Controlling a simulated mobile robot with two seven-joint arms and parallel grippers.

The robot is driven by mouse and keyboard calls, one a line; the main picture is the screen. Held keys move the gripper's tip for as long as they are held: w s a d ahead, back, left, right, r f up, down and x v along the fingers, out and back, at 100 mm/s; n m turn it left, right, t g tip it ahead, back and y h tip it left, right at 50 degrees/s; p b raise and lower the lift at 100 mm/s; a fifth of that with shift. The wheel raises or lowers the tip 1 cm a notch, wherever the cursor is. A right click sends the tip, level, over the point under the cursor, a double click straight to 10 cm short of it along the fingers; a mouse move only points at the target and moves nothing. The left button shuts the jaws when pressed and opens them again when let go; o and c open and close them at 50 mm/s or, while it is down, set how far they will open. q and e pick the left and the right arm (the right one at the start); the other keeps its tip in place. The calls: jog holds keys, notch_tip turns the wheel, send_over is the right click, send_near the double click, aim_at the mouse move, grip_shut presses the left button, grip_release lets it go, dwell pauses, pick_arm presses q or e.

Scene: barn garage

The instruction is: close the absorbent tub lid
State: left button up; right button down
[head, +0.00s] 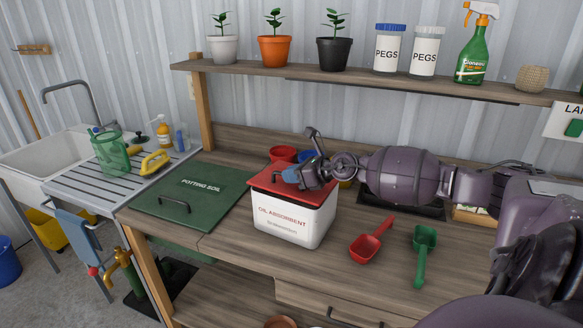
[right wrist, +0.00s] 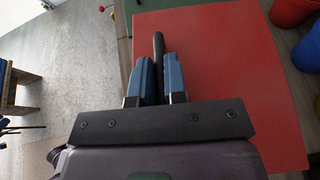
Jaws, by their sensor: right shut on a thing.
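The absorbent tub (head: 288,226) is a white box labelled OIL ABSORBENT, standing on the wooden bench. Its red lid (head: 268,185) lies over the tub's top, about level; I cannot tell if a small gap remains at the rim. My right gripper (head: 291,175) is at the lid, its arm coming in from the right. In the right wrist view its blue fingers (right wrist: 160,78) are shut on the lid's dark handle (right wrist: 158,45), with the red lid (right wrist: 225,60) filling the right side. The gripper hides part of the lid in the head view. My left gripper is not in view.
A green POTTING SOIL lid (head: 190,200) lies left of the tub. A red scoop (head: 370,242) and a green scoop (head: 423,250) lie to the right. Red (head: 283,153) and blue pots stand behind the tub. A shelf (head: 350,80) with pots and jars runs above.

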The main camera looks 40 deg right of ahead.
aim_at(317, 196)
jog(key=shift+s+a+f, duration=0.1)
jog(key=shift+a+f, duration=0.1)
jog(key=shift+f, duration=0.25)
jog(key=shift+s+a+f, duration=0.1)
jog(key=shift+a+f, duration=0.05)
jog(key=shift+f, duration=0.5)
jog(key=c, duration=1.2)
grip_release()
jog(key=shift+o, duration=0.2)
jog(key=shift+r, duration=0.1)
jog(key=shift+s+d+r, duration=0.15)
jog(key=shift+s, duration=0.05)
jog(key=v, duration=0.7)
jog(key=shift+s+d, duration=0.1)
jog(key=shift+s, duration=0.2)
jog(key=shift+v, duration=1.3)
jog(key=shift+r, duration=0.1)
